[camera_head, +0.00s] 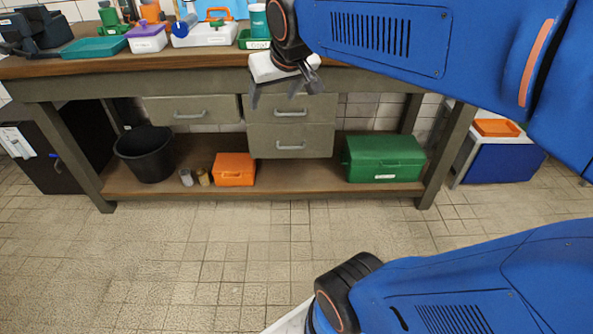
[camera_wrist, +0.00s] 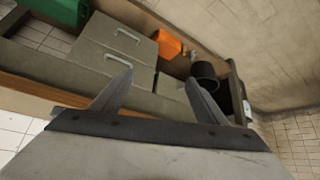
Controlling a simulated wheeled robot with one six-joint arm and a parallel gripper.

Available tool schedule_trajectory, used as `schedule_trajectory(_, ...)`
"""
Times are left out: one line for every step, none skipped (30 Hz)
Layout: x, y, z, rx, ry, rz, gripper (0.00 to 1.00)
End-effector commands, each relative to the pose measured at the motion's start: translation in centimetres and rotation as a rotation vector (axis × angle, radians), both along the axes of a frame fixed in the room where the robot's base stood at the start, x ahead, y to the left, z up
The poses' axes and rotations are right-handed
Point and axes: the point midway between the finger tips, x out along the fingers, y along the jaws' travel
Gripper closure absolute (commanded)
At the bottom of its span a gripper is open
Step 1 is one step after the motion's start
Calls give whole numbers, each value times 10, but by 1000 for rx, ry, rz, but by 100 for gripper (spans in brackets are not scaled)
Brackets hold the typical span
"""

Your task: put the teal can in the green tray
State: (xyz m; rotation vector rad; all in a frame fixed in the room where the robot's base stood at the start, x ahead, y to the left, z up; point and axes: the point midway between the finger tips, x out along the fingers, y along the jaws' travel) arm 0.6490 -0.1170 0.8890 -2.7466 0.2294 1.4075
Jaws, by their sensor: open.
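The teal can (camera_head: 258,20), with a pale band, stands upright on the workbench at the top of the head view. A small green tray (camera_head: 252,42) with a white label sits at the bench's front edge just below it in the picture. I cannot tell whether the can is in the tray or behind it; my arm hides the right side of both. My gripper (camera_head: 286,92) is open and empty, in front of the bench drawers and below the tray in the picture. In the wrist view my gripper (camera_wrist: 158,78) also shows nothing between its fingers; can and tray are not seen there.
On the bench (camera_head: 130,65) stand a teal tray (camera_head: 93,48), a purple-and-white box (camera_head: 147,40) and a white case (camera_head: 205,36). The lower shelf holds a black bucket (camera_head: 146,154), an orange box (camera_head: 234,169) and a green box (camera_head: 384,158). The floor in front is clear.

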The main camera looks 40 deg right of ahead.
Motion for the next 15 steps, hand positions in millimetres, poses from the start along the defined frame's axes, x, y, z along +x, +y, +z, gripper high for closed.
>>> schedule_trajectory(-26,9,-17,6,27,23,33)
schedule_trajectory(-39,14,-28,9,45,35,33)
schedule_trajectory(-57,20,-42,13,69,52,33)
schedule_trajectory(-70,24,-52,18,86,64,33)
schedule_trajectory(-82,28,-62,20,102,75,33)
schedule_trajectory(-98,32,-75,23,123,90,33)
schedule_trajectory(-108,35,-83,26,136,100,33)
schedule_trajectory(-117,37,-91,29,150,110,33)
schedule_trajectory(-129,40,-100,32,165,122,33)
schedule_trajectory(-136,42,-106,34,174,129,33)
schedule_trajectory(-142,44,-111,35,183,135,33)
schedule_trajectory(-148,45,-118,37,193,141,33)
schedule_trajectory(-152,46,-121,38,198,145,33)
schedule_trajectory(-155,47,-123,39,202,148,33)
schedule_trajectory(-158,47,-126,39,206,152,33)
